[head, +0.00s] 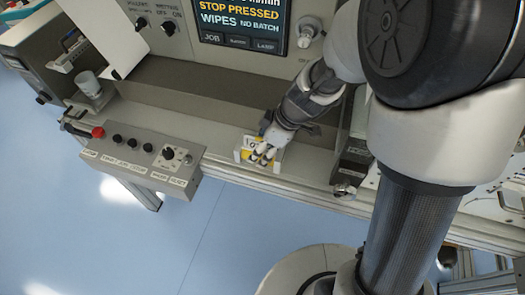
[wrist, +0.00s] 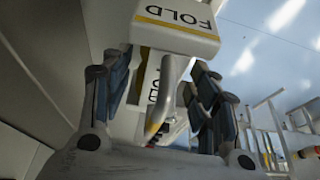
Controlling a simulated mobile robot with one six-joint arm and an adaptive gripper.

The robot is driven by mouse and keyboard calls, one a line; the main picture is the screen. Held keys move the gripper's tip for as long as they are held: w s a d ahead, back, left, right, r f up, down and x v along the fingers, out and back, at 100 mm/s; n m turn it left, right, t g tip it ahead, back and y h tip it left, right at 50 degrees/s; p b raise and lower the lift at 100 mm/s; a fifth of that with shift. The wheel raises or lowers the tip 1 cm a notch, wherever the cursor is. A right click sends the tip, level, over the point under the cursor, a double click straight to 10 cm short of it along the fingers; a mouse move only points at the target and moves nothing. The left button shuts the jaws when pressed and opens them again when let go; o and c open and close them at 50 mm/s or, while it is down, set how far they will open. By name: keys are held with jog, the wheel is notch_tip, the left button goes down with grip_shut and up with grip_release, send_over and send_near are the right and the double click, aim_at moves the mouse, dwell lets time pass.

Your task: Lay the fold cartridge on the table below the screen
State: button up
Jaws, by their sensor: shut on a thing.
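My gripper (head: 266,146) reaches down at the front of the machine's table (head: 220,138), below and to the right of the screen (head: 243,22). It is shut on the fold cartridge (head: 246,154), a white piece with a yellow band. In the wrist view the cartridge (wrist: 177,25) shows the word FOLD in black on its end and again on its body, between the fingers (wrist: 160,105). The cartridge is at the table surface near the front edge; I cannot tell whether it touches. The fingers hide part of it.
A dark block (head: 350,168) stands right of my gripper. The table between the control box and my gripper is clear. Blue floor (head: 225,225) lies beyond the front edge.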

jog(key=shift+f, duration=1.1)
jog(key=shift+f+b, duration=0.15)
jog(key=shift+b, duration=0.35)
jog(key=o, duration=1.4)
jog(key=shift+o, duration=0.2)
jog(key=p+v, duration=0.4)
jog(key=v, duration=0.7)
jog(key=shift+w, duration=0.1)
jog(key=shift+v, duration=0.95)
jog(key=s+d+r+m+t+h, duration=0.1)
jog(key=s+d+r+m+h, duration=0.1)
jog(key=s+r+m, duration=0.3)
jog(key=s+d+r+m+t+h, duration=0.2)
jog(key=s+d+r+m, duration=0.3)
jog(key=s+m, duration=0.4)
jog(key=s+r, duration=0.1)
jog(key=s, duration=0.1)
jog(key=shift+s+d+r, duration=0.2)
jog(key=shift+s+r, duration=0.1)
jog(key=shift+s, duration=0.05)
